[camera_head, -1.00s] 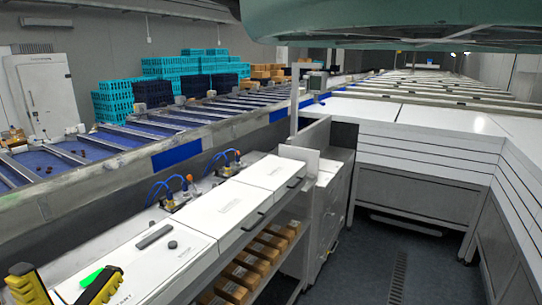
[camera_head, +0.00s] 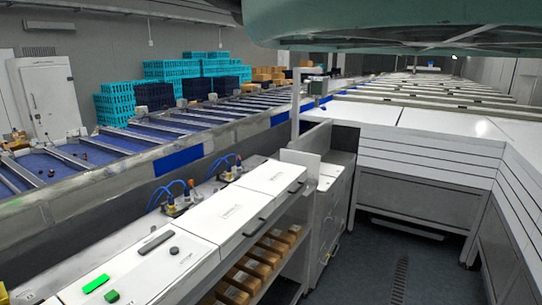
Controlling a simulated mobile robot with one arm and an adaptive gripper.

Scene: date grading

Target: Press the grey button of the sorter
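The sorter's white top (camera_head: 150,272) is at the lower left. A round dark grey button (camera_head: 173,250) sits on it beside a flat grey bar (camera_head: 155,242). Nearer to me, a round green button (camera_head: 112,297) sits beside a bright green bar (camera_head: 96,283). Nothing covers the grey button or the grey bar. Only a yellow sliver of my gripper (camera_head: 3,293) shows at the left edge, apart from the grey button. Its fingertips are not clearly visible, so I cannot tell its opening.
Blue hoses and fittings (camera_head: 178,197) stand behind the white top. White lidded sections (camera_head: 236,213) continue to the right, with brown boxes (camera_head: 262,261) on the shelf below. A long blue-topped conveyor (camera_head: 80,166) runs behind. The dark floor (camera_head: 365,275) at right is clear.

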